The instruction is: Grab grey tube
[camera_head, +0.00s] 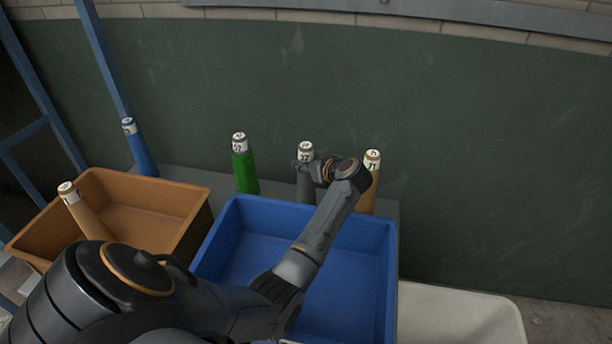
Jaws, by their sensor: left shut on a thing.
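The grey tube (306,188) stands upright on the grey surface behind the blue bin, with a white labelled top. My left arm reaches over the blue bin from the lower left. My left gripper (304,165) is shut on the grey tube just below its white top. The wrist hides part of the tube's right side, and the fingers are small and dark here. My right gripper does not show.
A green tube (244,172) stands left of the grey one, an orange tube (369,188) right, a blue tube (141,150) far left. A brown bin (190,199) holds a tan tube (88,213). The blue bin (385,270) looks empty. A white bin (470,312) sits lower right.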

